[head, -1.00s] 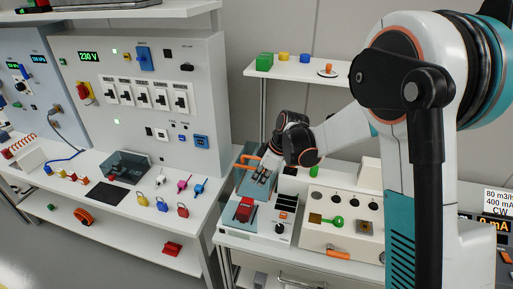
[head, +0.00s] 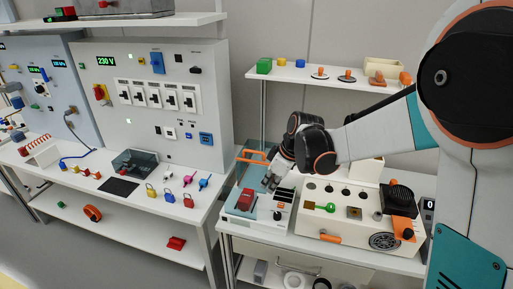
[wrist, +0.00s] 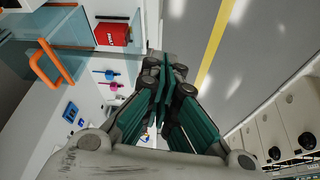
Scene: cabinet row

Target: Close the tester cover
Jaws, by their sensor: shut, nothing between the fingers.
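The tester (head: 262,226) is a white box at the left end of the right-hand bench. Its see-through teal cover (head: 262,170) has an orange handle (head: 252,155) at the far side in the head view; its exact angle is hard to tell. A red block (head: 245,199) sits at the tester's near left. My gripper (head: 269,186) is shut and empty, just right of the red block and nearer than the handle. In the wrist view, the shut fingers (wrist: 163,82) are apart from the handle (wrist: 50,63), cover (wrist: 85,22) and red block (wrist: 113,34).
A white instrument box (head: 335,228) with knobs and a green key stands right of the tester. A shelf (head: 335,77) with small parts is behind. The left bench holds several padlocks (head: 169,197) and a switch panel (head: 150,85). A floor gap separates the benches.

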